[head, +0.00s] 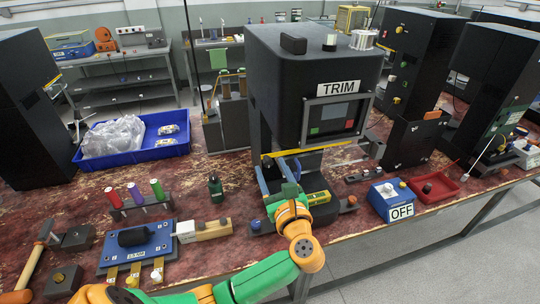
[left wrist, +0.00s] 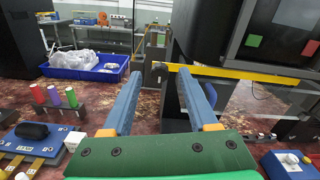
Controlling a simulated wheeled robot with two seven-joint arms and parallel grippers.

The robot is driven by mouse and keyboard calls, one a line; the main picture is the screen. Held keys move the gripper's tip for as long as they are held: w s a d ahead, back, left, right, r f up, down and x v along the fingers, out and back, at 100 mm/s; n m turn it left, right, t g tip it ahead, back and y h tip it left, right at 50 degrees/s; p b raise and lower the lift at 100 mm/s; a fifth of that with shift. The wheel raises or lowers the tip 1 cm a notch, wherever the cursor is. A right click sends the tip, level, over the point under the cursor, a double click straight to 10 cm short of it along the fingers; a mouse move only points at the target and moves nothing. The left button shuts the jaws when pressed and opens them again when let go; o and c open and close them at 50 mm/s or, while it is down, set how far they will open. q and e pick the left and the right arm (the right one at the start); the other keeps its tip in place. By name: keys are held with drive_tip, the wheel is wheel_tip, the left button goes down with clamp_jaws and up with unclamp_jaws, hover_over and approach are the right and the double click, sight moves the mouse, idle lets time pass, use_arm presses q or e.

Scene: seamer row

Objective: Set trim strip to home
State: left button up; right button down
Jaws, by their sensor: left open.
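The machine labelled TRIM (head: 315,75) stands in the middle of the head view. A thin yellow strip (head: 318,148) runs across it below the screen; I take this for the trim strip. In the left wrist view the strip (left wrist: 245,75) runs rightward from just beyond the fingertips. My left gripper (head: 279,172) is in front of the machine's lower left side. In the left wrist view its two blue fingers (left wrist: 158,74) are apart with nothing gripped between them. Whether a finger touches the strip I cannot tell. My right gripper is not in view.
A blue control box marked OFF (head: 390,198) and a red tray (head: 436,187) are right of the machine. Dark machines (head: 410,60) stand farther right.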

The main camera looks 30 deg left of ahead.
use_arm(q)
drive_tip(key=shift+x, duration=1.15)
drive_tip(key=shift+s+d, duration=0.15)
drive_tip(key=shift+c, duration=0.6)
clamp_jaws()
